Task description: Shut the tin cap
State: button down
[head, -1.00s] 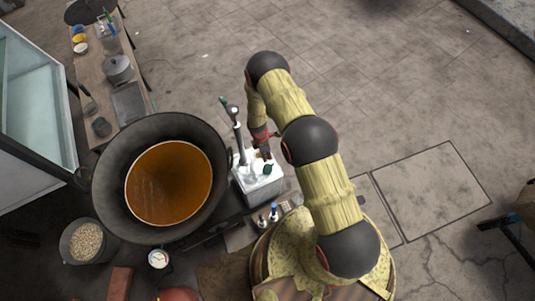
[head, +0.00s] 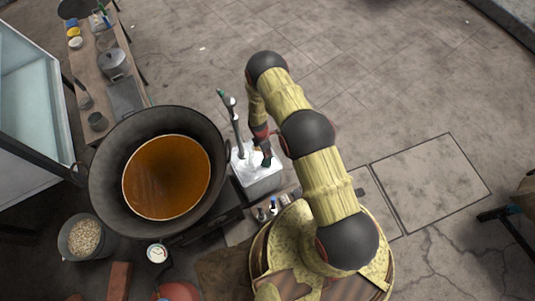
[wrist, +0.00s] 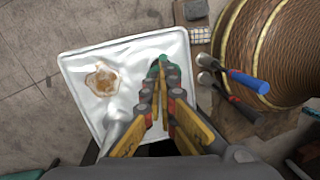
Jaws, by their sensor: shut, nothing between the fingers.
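The tin is a white, box-shaped can (head: 258,182) standing just right of the big pan in the head view. In the wrist view its pale top (wrist: 85,105) fills the left middle, with a brown stained patch near its left side. A green piece that looks like the cap (wrist: 154,66) shows at the fingertips, near the top's right edge; the fingers hide much of it. My gripper (wrist: 161,78) is shut with nothing between its fingers, its tips over or against this green piece. I cannot tell whether they touch, or how far the cap is closed.
A large dark pan (head: 105,185) of brown liquid stands close left of the tin. Two hammers (wrist: 248,81) lie at right in the wrist view. Open floor lies behind and to the right.

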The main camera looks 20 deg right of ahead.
jog(key=shift+w+d+f+b, duration=0.2)
jog(key=shift+d+b, duration=0.1)
jog(key=shift+d, duration=0.2)
jog(key=shift+w+d+f+b, duration=0.1)
jog(key=shift+d+f+b, duration=0.65)
jog(key=shift+d+b, duration=0.1)
jog(key=shift+w+d+f+b, duration=0.15)
jog(key=shift+d+f+b, duration=0.55)
jog(key=shift+f+b, duration=0.15)
dwell(0.3)
